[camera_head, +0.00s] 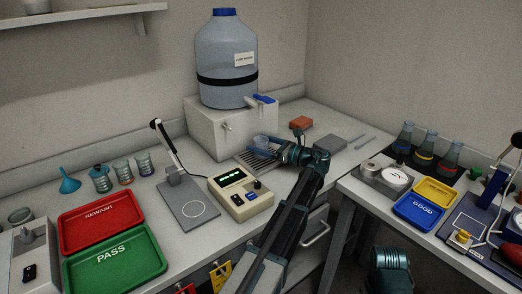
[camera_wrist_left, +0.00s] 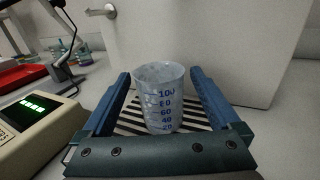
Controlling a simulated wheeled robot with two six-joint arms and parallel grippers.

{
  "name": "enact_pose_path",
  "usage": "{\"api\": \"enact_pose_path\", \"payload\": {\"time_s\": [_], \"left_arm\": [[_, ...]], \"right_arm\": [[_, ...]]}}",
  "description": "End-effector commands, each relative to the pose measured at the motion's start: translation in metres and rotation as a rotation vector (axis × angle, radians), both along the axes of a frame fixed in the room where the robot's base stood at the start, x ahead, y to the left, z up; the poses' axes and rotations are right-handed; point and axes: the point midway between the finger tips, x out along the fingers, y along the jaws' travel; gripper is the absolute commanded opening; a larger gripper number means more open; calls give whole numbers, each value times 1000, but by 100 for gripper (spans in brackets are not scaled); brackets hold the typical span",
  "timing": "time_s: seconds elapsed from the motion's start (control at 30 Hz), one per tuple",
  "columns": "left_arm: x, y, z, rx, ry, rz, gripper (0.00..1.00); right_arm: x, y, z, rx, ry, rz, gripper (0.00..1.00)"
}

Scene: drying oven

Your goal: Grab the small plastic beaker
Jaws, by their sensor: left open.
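The small plastic beaker (camera_head: 261,142) is translucent with blue volume marks. It stands upright on a striped grate (camera_head: 249,161) under the tap of the large water bottle. In the left wrist view the beaker (camera_wrist_left: 162,100) is between the two blue fingers of my left gripper (camera_wrist_left: 160,76), with a narrow gap showing at each side. My left gripper (camera_head: 272,148) is open around the beaker; in the head view it reaches in from the beaker's right side. My right gripper is not in view.
The water bottle (camera_head: 226,62) sits on a white stand (camera_head: 207,130) just behind the beaker. A beige device with a green display (camera_head: 241,193) is at the front left. Red (camera_head: 101,222) and green (camera_head: 115,259) trays are far left.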

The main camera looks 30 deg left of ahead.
Motion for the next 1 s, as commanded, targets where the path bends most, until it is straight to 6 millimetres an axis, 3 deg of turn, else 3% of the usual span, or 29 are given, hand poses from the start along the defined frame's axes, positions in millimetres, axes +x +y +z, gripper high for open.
{"api": "enact_pose_path", "payload": {"time_s": [0.13, 0.67, 1.0], "left_arm": [[0, 0, 0, 0, 0, -1, 96], [0, -1, 0, 0, 0, -1, 2], [0, -1, 2, 0, 0, -1, 0]], "right_arm": [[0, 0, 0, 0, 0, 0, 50], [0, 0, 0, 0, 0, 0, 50], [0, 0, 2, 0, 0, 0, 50]]}}
